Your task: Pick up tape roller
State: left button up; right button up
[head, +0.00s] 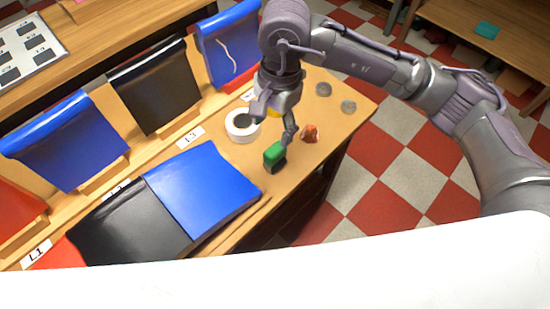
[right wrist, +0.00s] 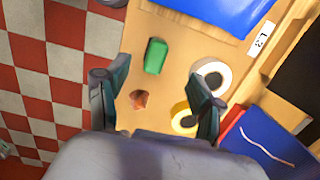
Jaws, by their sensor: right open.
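Two ring-shaped rolls lie on the wooden table, and I cannot tell which is the tape roller. The white roll (head: 243,137) has a dark centre and also shows in the right wrist view (right wrist: 211,64). The yellow roll (right wrist: 176,117) is partly covered by a finger there, and mostly hidden behind my right gripper in the head view. My right gripper (head: 271,123) is open and empty above the table, pointing down, with one finger over the white roll and the other near the green block. In the right wrist view its fingers (right wrist: 155,92) stand wide apart. My left gripper is out of view.
A green-and-black block (head: 274,156) and a crumpled orange-red piece (head: 310,133) lie close by. Two grey discs (head: 348,106) sit near the right table edge. Blue and black folders (head: 203,187) cover the table's left part, with upright binders (head: 154,86) behind. Checkered floor lies right.

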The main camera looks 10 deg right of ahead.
aim_at(280, 147)
jog(key=shift+w+d+f+t+h, duration=0.1)
jog(key=shift+w+d+t+h, duration=0.1)
jog(key=shift+d, duration=0.2)
jog(key=shift+w+d+f+t+h, duration=0.1)
jog(key=shift+d+h, duration=0.1)
jog(key=shift+d, duration=0.15)
jog(key=shift+d+f, duration=0.15)
jog(key=shift+f, duration=0.15)
notch_tip(280, 147, down, 8)
jog(key=shift+r+p, duration=0.2)
jog(key=shift+p, duration=0.2)
jog(key=f, duration=0.2)
jog(key=a+f+p, duration=0.1)
jog(key=f, duration=0.1)
jog(key=shift+s+a+f, duration=0.15)
jog(key=shift+a+f, duration=0.05)
jog(key=shift+f, duration=0.45)
grip_shut()
